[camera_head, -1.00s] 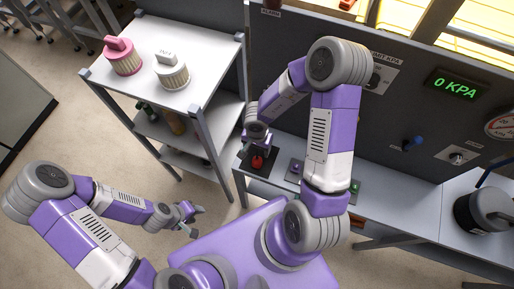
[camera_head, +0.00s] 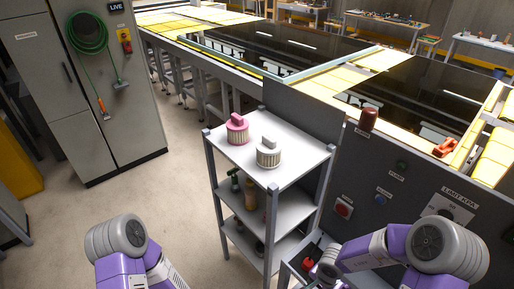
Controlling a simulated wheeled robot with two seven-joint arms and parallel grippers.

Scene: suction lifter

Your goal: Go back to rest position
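My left arm (camera_head: 118,245) shows at the bottom left with its upper joint and a purple link. Its gripper is below the picture. My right arm (camera_head: 425,245) comes in from the lower right and reaches left toward the bench. Its wrist end (camera_head: 326,264) is small and cut off near the bottom edge, close to a red knob (camera_head: 307,263). The fingers cannot be made out there, so I cannot tell whether they are open or touch the knob.
A metal shelf (camera_head: 300,165) carries a pink filter (camera_head: 237,132) and a white filter (camera_head: 268,154) on top. The dark panel (camera_head: 365,170) with buttons stands to its right. A grey cabinet (camera_head: 75,90) is at the left. The floor (camera_head: 165,200) between cabinet and shelf is clear.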

